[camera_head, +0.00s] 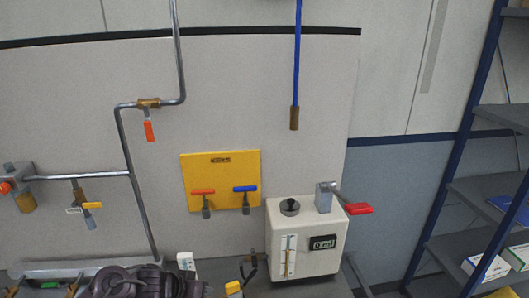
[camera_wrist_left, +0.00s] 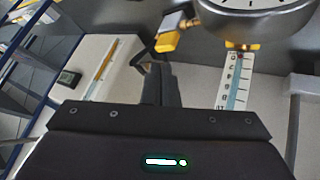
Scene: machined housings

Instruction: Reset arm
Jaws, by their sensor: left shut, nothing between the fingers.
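My left gripper (camera_wrist_left: 163,80) shows in the left wrist view, its dark fingers together with nothing between them. The dark end of my left arm (camera_head: 135,284) shows at the lower left of the head view; its fingertips are not clear there. The gripper touches nothing that I can make out. My right gripper is in neither view.
A white box (camera_head: 308,240) with a red-handled lever stands right of centre. A yellow panel (camera_head: 221,178), pipes and an orange-handled valve (camera_head: 149,130) are behind. A round gauge (camera_wrist_left: 255,18) is close in the wrist view. Shelves (camera_head: 480,190) stand at right.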

